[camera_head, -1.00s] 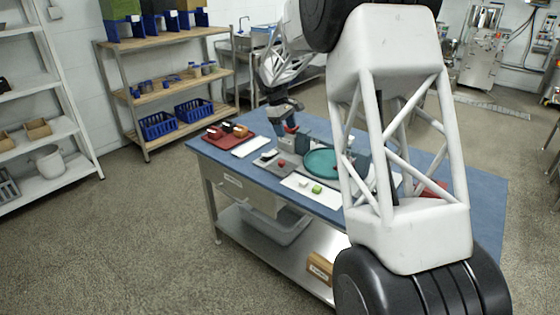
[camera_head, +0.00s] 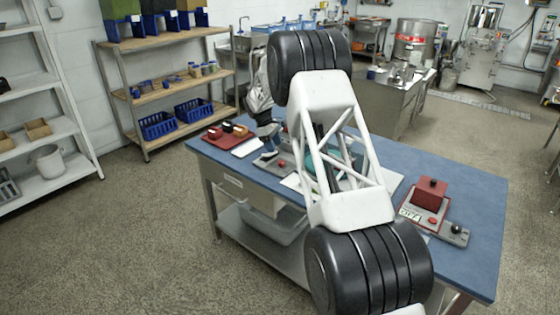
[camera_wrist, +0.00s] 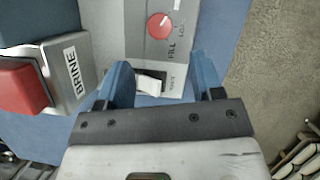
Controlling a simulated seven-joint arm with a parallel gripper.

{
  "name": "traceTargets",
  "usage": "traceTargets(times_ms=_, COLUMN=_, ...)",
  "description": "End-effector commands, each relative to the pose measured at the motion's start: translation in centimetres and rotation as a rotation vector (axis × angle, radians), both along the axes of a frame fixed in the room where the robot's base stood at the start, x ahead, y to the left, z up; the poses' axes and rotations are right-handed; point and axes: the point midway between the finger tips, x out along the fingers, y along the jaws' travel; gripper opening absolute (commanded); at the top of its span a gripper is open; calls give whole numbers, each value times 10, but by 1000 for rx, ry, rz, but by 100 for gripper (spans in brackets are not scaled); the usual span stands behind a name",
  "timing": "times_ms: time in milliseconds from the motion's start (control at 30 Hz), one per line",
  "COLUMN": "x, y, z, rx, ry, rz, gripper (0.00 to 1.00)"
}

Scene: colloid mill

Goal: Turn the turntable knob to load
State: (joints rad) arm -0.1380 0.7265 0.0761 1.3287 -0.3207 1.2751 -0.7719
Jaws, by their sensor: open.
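A grey control panel (camera_wrist: 140,15) fills the upper middle of the wrist view. It carries a round red control (camera_wrist: 160,26) with FILL printed beside it, and a small white-topped control (camera_wrist: 151,82) nearer my gripper with a small label I cannot read clearly. I cannot tell which is the turntable knob. My gripper (camera_wrist: 160,72) is open and empty; its two blue fingers lie either side of the white-topped control in the picture. Contact cannot be seen. In the head view my gripper (camera_head: 268,151) is low over the panel; my arm hides most of the teal turntable (camera_head: 309,170).
A box labelled BRINE (camera_wrist: 66,70) with a red part (camera_wrist: 20,84) is close left of my gripper. A red tray (camera_head: 228,138) is on the blue table (camera_head: 470,185) at back left. A red block (camera_head: 430,193) on a grey device stands at right.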

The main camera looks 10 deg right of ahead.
Motion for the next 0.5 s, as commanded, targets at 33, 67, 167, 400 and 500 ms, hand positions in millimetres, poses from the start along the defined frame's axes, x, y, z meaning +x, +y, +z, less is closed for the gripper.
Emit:
traceTargets(times_ms=33, x=0, y=0, z=0, rx=0, ry=0, rz=0, gripper=61)
traceTargets(times_ms=67, x=0, y=0, z=0, rx=0, ry=0, rz=0, gripper=61)
traceTargets(times_ms=167, x=0, y=0, z=0, rx=0, ry=0, rz=0, gripper=61)
traceTargets(times_ms=400, x=-1, y=-1, z=-2, rx=0, ry=1, rz=0, gripper=61)
traceTargets(times_ms=500, x=-2, y=-3, z=-7, rx=0, ry=1, rz=0, gripper=61)
